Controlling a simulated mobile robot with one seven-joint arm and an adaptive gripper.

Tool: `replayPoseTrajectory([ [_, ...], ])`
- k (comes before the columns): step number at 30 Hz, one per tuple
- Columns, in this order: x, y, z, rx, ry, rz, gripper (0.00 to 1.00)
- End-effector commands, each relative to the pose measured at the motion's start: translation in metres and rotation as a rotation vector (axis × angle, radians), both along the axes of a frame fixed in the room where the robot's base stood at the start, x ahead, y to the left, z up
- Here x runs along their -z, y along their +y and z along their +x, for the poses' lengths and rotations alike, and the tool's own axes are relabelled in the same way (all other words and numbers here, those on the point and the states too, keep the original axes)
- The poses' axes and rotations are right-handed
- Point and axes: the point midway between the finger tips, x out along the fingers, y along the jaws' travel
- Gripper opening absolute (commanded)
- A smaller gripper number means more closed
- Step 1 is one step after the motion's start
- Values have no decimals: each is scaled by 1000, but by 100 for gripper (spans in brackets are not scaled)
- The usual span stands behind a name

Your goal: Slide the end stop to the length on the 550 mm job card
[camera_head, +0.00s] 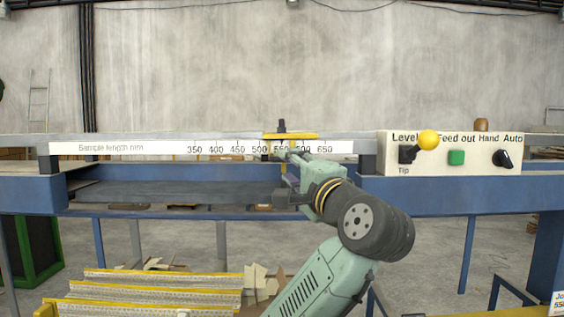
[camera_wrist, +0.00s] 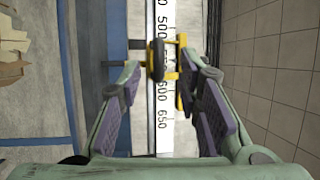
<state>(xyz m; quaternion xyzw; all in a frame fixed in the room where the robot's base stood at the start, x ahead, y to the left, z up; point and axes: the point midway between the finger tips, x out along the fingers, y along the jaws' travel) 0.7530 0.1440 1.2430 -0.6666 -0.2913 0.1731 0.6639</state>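The end stop (camera_head: 290,136) is a yellow bracket with a black knob on the rail. In the head view it sits around the 550 mark, which my arm partly covers. In the wrist view the end stop (camera_wrist: 172,75) lies between 500 and 600 on the scale (camera_wrist: 167,105) and hides the number there. My gripper (camera_wrist: 160,78) is open, its fingertips apart on either side of the scale near the stop. Whether a finger touches the stop is unclear. The job card (camera_head: 558,303) is cut off at the lower right; "Jo" and "55" show.
A control panel (camera_head: 450,168) with a yellow-knobbed lever (camera_head: 428,140), green button and black switch stands right of the scale. The blue bench frame (camera_head: 30,195) runs below the rail. Yellow-edged strips (camera_head: 150,292) and scraps lie low at the left.

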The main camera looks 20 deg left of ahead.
Motion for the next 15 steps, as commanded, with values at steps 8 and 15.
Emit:
replayPoseTrajectory([
  [8, 7, -30, -36, 2, -1, 1, 32],
  [15, 9, -35, -44, 0, 1, 1, 32],
])
